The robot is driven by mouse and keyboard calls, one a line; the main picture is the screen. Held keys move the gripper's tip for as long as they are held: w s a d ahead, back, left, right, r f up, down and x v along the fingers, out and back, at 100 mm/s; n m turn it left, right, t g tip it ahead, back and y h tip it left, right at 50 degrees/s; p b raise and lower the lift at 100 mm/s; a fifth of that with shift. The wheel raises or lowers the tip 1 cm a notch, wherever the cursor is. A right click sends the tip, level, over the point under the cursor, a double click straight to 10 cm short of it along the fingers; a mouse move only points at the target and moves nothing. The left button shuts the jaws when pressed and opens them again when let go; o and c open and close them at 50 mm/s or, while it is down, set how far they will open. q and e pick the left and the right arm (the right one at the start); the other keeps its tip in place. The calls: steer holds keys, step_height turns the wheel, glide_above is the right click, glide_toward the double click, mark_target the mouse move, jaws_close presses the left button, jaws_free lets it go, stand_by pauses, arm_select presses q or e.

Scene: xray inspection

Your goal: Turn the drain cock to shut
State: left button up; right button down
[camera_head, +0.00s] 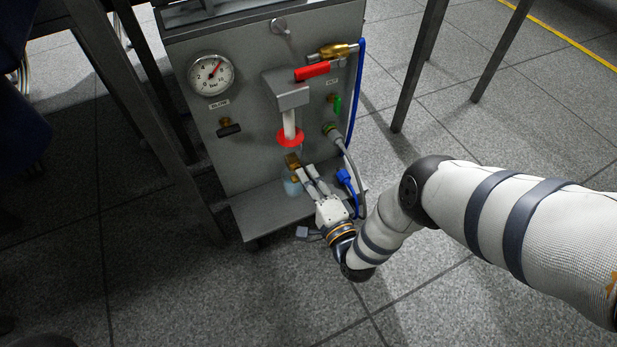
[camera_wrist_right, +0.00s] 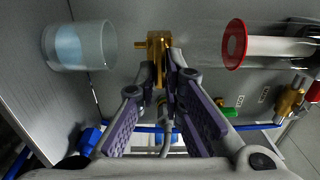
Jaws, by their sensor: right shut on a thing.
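The drain cock (camera_head: 292,160) is a small brass fitting low on the front of the grey cabinet. In the right wrist view the brass cock (camera_wrist_right: 156,45) is at the top middle, with a short spout pointing left. My right gripper (camera_head: 303,172) reaches it from the lower right. In the wrist view its fingertips (camera_wrist_right: 165,72) are closed together on the cock; they hide its handle, so I cannot tell how far it is turned. A clear cup (camera_head: 292,187) with pale blue liquid stands below the cock; it also shows in the wrist view (camera_wrist_right: 80,46). My left gripper is not in view.
The grey cabinet (camera_head: 240,150) carries a pressure gauge (camera_head: 211,74), a red-handled valve (camera_head: 313,71), a green-handled valve (camera_head: 337,104) and a white tube with a red ring (camera_head: 290,137). A grey hose (camera_head: 349,155) and blue connector (camera_head: 346,180) lie close right of my gripper.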

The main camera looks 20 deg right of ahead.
steer(key=shift+s+a+f, duration=0.1)
steer(key=shift+s, duration=0.05)
steer(key=c, duration=1.7)
jaws_free()
steer(key=s, duration=1.2)
steer(key=shift+d, duration=0.25)
